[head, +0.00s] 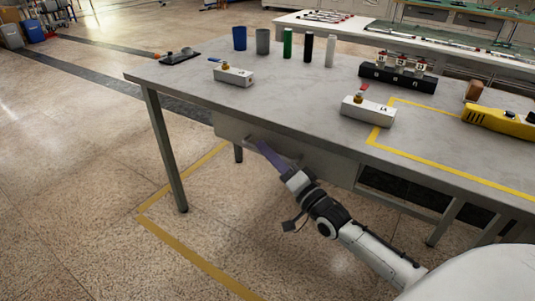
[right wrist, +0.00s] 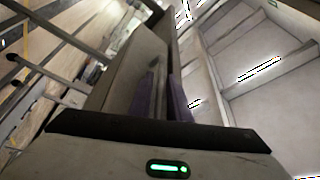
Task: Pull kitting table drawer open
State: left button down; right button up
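The kitting table (head: 310,105) has a grey top, and its drawer (head: 330,165) hangs under the front edge. A pale bar handle (head: 297,161) runs along the drawer front. My right gripper (head: 258,148) has its purple fingers at the handle, near the left part of the drawer. In the right wrist view the fingers (right wrist: 163,100) stand on either side of a grey bar, with the drawer front (right wrist: 140,60) beyond. Whether they press on the bar is not clear. The drawer looks flush or nearly flush under the top. My left gripper is not in view.
On the table stand several cylinders, including a blue cup (head: 239,38) and a green one (head: 287,43), two white blocks with valves (head: 368,111), a black rack (head: 398,78) and a yellow tool (head: 499,119). A table leg (head: 166,150) stands left. Floor in front is clear.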

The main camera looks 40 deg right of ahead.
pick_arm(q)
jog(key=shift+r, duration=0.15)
pick_arm(e)
jog(key=shift+w, duration=0.1)
grip_shut()
